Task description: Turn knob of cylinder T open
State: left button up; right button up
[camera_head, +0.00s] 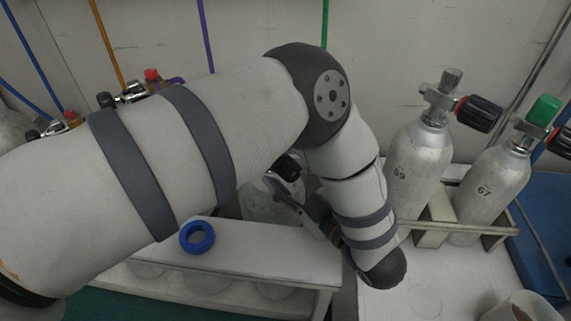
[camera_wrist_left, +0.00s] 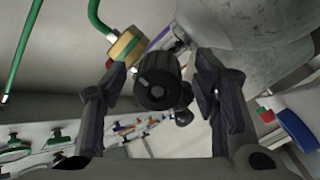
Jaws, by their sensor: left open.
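A black round knob (camera_wrist_left: 158,84) shows in the left wrist view between the two spread fingers of my left gripper (camera_wrist_left: 163,70). The fingers stand on either side of it with gaps, so the gripper is open. In the head view the black knob (camera_head: 288,167) shows beside my left gripper (camera_head: 283,188), partly behind my arm. A grey cylinder (camera_head: 262,206) stands below it, mostly hidden by my arm. Its body also fills the upper right of the wrist view (camera_wrist_left: 275,40). No letter is readable on it, so I cannot tell if it is T.
Two grey cylinders marked 59 (camera_head: 405,165) and 67 (camera_head: 490,185) stand in a rack at the right. A yellow fitting (camera_wrist_left: 125,46) with a green hose (camera_wrist_left: 97,12) is close to the left finger.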

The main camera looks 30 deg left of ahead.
pick_arm(q)
jog(key=c, duration=1.2)
jog(key=shift+o, duration=0.2)
